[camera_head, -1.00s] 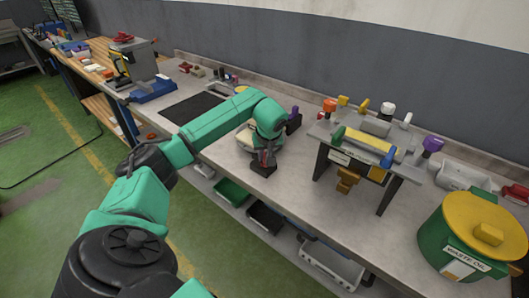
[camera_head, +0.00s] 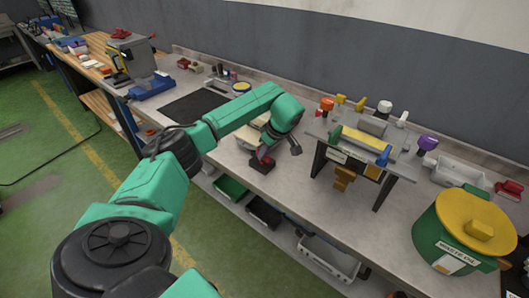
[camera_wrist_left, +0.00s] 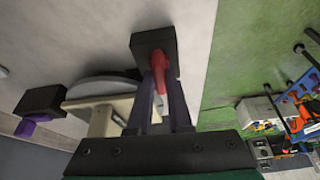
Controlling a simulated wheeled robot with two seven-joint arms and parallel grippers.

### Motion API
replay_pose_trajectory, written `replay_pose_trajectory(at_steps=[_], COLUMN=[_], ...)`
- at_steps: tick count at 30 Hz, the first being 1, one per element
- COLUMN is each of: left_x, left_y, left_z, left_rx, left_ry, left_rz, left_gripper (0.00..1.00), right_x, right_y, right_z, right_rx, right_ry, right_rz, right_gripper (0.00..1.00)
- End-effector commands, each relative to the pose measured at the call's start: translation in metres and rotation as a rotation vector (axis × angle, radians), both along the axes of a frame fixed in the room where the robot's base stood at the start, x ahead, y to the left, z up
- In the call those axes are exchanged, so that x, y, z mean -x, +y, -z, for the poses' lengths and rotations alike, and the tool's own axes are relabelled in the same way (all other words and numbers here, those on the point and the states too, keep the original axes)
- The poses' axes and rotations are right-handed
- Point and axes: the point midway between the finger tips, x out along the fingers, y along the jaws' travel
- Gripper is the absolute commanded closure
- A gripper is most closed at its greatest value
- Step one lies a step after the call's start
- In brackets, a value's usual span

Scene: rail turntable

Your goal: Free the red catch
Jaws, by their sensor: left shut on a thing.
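The red catch (camera_head: 263,157) stands on a small black block on the bench, under my left forearm in the head view. In the left wrist view the red catch (camera_wrist_left: 160,68) sits against the black block (camera_wrist_left: 154,40). My left gripper (camera_wrist_left: 164,78) is shut on the red catch, with a finger on each side of it. In the head view my left wrist hides most of the gripper. A pale cream body (camera_wrist_left: 106,112) with a grey disc (camera_wrist_left: 95,90) lies beside the catch. It is partly hidden behind my arm in the head view. My right gripper is not in view.
A dark-legged stand (camera_head: 330,150) with a yellow roller and several coloured knobs stands right of my left wrist. A green waste-oil drum (camera_head: 440,225) with a yellow lid is at the front right. A dark mat (camera_head: 195,105) lies to the left. Bins hang below the bench edge.

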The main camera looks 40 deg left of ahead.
Motion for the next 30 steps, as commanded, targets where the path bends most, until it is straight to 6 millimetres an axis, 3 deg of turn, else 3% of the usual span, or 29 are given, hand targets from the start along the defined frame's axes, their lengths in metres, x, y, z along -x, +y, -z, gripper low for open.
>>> replay_pose_trajectory(at_steps=[12,13,15,25,30], left_x=[-0.001,-0.001,-0.001,-0.001,-0.001], left_y=[0.001,0.001,0.0,-0.001,-0.009], left_z=[-0.002,-0.002,-0.002,-0.002,-0.02], left_rx=[-0.001,-0.001,-0.001,0.0,-0.001], left_ry=[-0.006,-0.006,-0.006,-0.003,-0.007], left_rz=[-0.005,-0.005,-0.005,-0.004,-0.003], left_gripper=[1.0,0.71,0.53,0.53,0.53], right_x=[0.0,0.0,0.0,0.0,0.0], right_y=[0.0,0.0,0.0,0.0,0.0], right_z=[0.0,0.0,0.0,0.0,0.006], right_rx=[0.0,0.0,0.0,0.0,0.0], right_ry=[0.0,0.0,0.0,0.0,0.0], right_rz=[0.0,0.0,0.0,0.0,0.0], right_gripper=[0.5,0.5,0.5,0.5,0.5])
